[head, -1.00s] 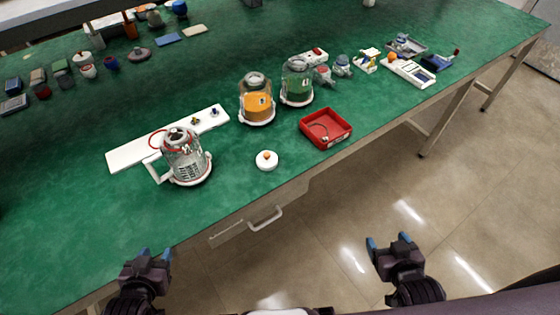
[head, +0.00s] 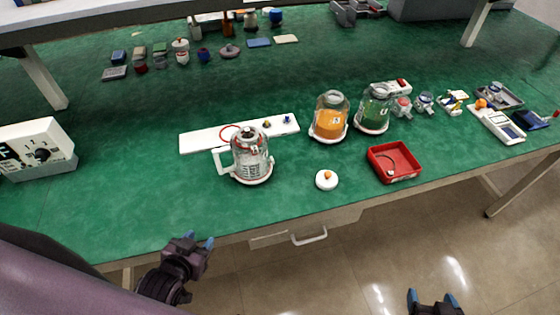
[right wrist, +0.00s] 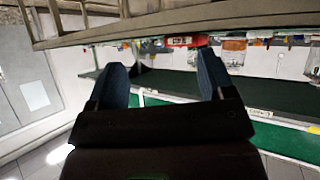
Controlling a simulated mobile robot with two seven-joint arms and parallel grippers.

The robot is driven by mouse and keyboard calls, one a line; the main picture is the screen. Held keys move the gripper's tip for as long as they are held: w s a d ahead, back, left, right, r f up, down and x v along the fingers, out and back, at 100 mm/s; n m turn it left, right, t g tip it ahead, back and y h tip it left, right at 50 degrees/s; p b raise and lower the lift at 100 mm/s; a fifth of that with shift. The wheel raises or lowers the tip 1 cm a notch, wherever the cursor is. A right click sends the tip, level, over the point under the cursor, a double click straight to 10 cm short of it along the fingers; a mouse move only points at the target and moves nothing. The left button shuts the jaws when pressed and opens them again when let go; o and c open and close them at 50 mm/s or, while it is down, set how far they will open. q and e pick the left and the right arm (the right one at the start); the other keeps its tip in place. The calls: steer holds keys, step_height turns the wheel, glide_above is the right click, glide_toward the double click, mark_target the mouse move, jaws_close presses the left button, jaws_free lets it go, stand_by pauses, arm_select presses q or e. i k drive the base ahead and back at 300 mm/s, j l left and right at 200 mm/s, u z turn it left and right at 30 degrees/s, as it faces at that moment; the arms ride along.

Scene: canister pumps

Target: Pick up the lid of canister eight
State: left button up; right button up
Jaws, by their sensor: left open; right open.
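A small white round lid (head: 326,181) with an orange knob lies on the green table near the front edge. A clear canister (head: 250,160) with a white handle stands to its left. An orange-filled canister (head: 329,119) and a green-filled canister (head: 373,111) stand behind it, both appearing covered on top. The canister numbers are too small to read, so I cannot tell which is eight. My left gripper (head: 199,242) is open and empty before the table's front edge. My right gripper (head: 432,296) is open, low at the bottom right; its spread fingers show in the right wrist view (right wrist: 162,82).
A red tray (head: 408,178) with a thin cord inside sits right of the lid. A white board (head: 195,142) lies behind the clear canister. A white meter box (head: 45,148) stands at far left. A drawer handle (head: 310,237) protrudes below the edge. The left front tabletop is clear.

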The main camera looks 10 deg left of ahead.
mark_target(327, 180)
steer(key=k+j+u, duration=0.15)
steer(key=u, duration=0.3)
steer(key=k+j+u, duration=0.15)
steer(key=j+u, duration=0.25)
steer(key=l, duration=0.1)
